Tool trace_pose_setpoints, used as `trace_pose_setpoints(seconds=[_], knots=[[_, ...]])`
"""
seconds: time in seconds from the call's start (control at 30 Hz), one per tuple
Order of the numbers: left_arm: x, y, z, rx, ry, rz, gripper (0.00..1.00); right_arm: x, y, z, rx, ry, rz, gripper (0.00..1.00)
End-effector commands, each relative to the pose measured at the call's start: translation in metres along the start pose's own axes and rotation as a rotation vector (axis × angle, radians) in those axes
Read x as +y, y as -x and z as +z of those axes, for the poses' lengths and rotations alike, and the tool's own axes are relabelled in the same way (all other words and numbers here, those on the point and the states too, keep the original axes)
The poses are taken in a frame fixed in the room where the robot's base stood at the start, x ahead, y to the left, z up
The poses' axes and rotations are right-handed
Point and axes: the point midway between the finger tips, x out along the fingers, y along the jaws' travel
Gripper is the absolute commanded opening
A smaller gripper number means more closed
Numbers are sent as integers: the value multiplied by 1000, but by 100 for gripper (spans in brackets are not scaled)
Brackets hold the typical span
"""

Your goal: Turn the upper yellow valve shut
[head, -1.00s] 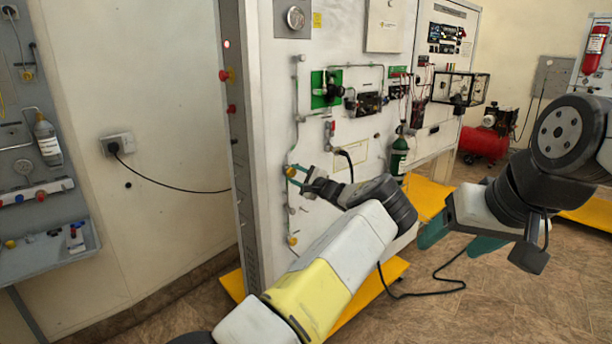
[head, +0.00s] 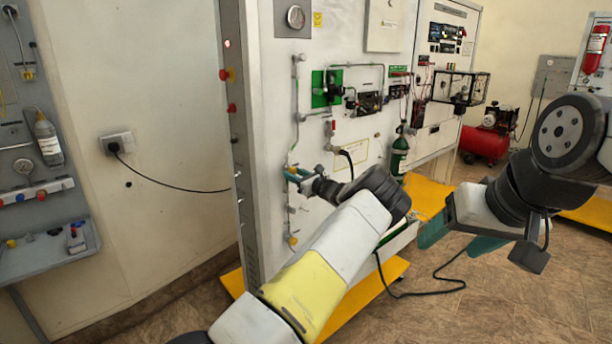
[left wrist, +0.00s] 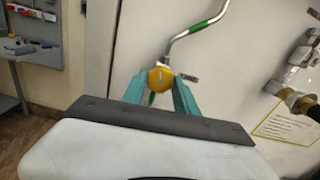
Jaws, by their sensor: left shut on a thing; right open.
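The upper yellow valve (left wrist: 161,79) is a round yellow knob with a pale mark, on the pipe at the left of the trainer's front panel. In the left wrist view it sits between the two teal fingers of my left gripper (left wrist: 168,85), which is shut on it. In the head view my left gripper (head: 294,176) is at the panel and hides this valve. A lower yellow valve (head: 293,241) is further down the same pipe line, apart from the gripper. My right gripper (head: 462,238) is open and empty, away from the panel at the right.
A green-and-silver pipe (left wrist: 205,24) runs up from the valve. A brass fitting (left wrist: 297,101) and a black hose lie to its right. A green cylinder (head: 399,155) stands before the trainer panel (head: 270,120). A cable crosses the floor (head: 500,310).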

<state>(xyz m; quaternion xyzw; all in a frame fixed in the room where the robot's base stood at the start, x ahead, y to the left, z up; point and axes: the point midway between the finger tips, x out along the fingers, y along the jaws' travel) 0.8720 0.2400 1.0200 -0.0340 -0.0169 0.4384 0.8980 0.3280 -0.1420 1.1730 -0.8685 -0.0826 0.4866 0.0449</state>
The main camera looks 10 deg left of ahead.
Motion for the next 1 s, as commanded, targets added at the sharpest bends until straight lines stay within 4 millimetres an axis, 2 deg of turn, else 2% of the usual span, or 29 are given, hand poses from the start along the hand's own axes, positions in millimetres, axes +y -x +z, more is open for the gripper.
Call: trace_pose_setpoints(seconds=[0.43,1.0], knots=[[0,2,-3,5,-285,-3,0,0,0,0,0,0,0,67],[0,2,-3,5,-356,-3,0,0,0,0,0,0,0,67]])
